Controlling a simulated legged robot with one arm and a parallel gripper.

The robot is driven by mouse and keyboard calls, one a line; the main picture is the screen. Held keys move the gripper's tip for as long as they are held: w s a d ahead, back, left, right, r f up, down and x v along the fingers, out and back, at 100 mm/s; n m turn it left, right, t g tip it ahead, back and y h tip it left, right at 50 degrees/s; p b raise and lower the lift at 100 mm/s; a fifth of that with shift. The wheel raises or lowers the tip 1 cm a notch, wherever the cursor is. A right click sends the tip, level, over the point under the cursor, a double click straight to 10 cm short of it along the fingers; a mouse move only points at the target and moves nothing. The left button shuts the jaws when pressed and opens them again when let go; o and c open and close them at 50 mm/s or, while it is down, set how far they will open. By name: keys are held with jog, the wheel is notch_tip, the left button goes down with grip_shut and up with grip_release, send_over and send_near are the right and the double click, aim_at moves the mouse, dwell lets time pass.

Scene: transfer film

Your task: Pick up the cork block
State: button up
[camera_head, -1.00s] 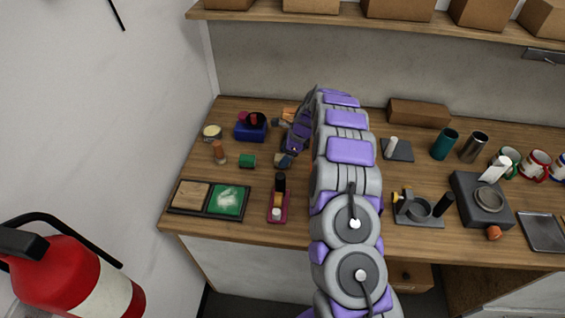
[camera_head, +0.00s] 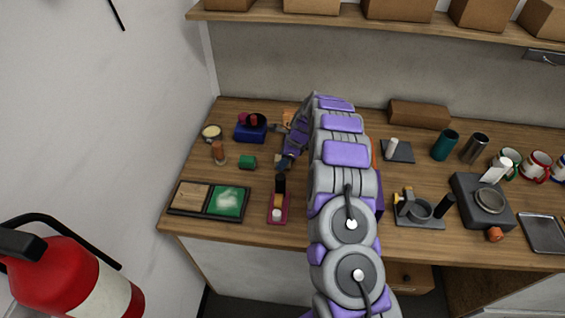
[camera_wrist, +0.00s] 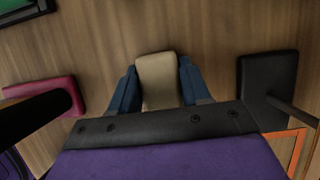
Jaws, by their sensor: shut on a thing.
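The cork block (camera_wrist: 157,80) is a tan, rounded block between the two blue fingers of my gripper (camera_wrist: 157,86) in the wrist view. The fingers press on its left and right sides, and its far end sticks out past them over the wooden table. I cannot tell how far it is above the table. In the head view my gripper (camera_head: 284,163) is low over the left part of the table, behind the magenta tray. The cork block cannot be made out there.
A green cylinder (camera_head: 248,162) and a blue box (camera_head: 243,134) stand left of my gripper. A black block (camera_wrist: 266,80) is close on the right in the wrist view.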

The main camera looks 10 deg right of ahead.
jog(key=shift+r, duration=0.1)
notch_tip(320, 180, up, 10)
jog(key=shift+f+p, duration=0.1)
jog(key=shift+p, duration=0.7)
jog(key=o, duration=0.5)
jog(key=c, duration=0.4)
